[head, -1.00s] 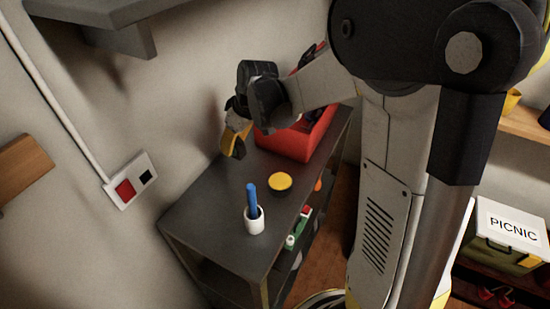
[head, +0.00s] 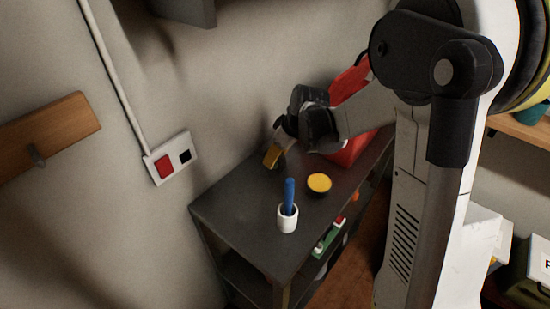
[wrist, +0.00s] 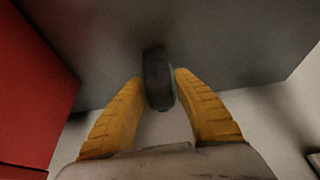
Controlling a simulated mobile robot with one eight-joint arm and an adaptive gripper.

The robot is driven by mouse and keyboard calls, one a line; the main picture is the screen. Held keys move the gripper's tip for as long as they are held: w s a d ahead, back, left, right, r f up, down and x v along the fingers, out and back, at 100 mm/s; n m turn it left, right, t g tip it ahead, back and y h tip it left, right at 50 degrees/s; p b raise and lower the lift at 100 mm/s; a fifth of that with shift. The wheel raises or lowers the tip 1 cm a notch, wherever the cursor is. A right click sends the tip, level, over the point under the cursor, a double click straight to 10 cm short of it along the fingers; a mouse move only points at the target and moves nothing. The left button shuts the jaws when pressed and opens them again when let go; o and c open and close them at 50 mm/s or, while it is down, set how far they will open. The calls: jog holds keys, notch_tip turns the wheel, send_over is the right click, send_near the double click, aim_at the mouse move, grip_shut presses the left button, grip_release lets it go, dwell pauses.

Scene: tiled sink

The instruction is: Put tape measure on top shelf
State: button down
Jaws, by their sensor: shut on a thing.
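My gripper (head: 272,157) is over the back part of the dark grey shelf unit's top (head: 245,200), beside the red box, with its yellow fingers pointing down toward the wall side. In the wrist view, my gripper (wrist: 160,85) is shut on a dark, rounded thing with a thin green edge, which looks like the tape measure (wrist: 157,78). The tape measure is between the fingertips, against a dark grey surface; I cannot tell whether it touches that surface. In the head view it is hidden by the gripper.
A white cup (head: 288,219) with a blue thing in it and a round yellow-topped item (head: 319,183) stand on the unit's top. The red box (head: 350,148) is close by my gripper. A grey wall shelf (head: 185,10) hangs above. The unit's front left top is clear.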

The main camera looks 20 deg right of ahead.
jog(key=shift+f, duration=0.1)
jog(key=c, duration=1.1)
grip_release()
jog(key=p+v, duration=0.4)
jog(key=v, duration=0.8)
jog(key=shift+s+a+r+m+t+h, duration=0.55)
jog(key=shift+s+r+m, duration=0.6)
jog(key=shift+s, duration=2.05)
jog(key=shift+s+a+r+m+t+h, duration=0.55)
jog(key=shift+s+r+m, duration=0.6)
jog(key=shift+s, duration=2.1)
jog(key=shift+s+a+r+m+t+h, duration=0.35)
jog(key=shift+s+r+m+t, duration=0.7)
jog(key=shift+s, duration=2.15)
jog(key=shift+f+m+g, duration=0.15)
jog(key=shift+m+g, duration=0.1)
jog(key=shift+g, duration=0.1)
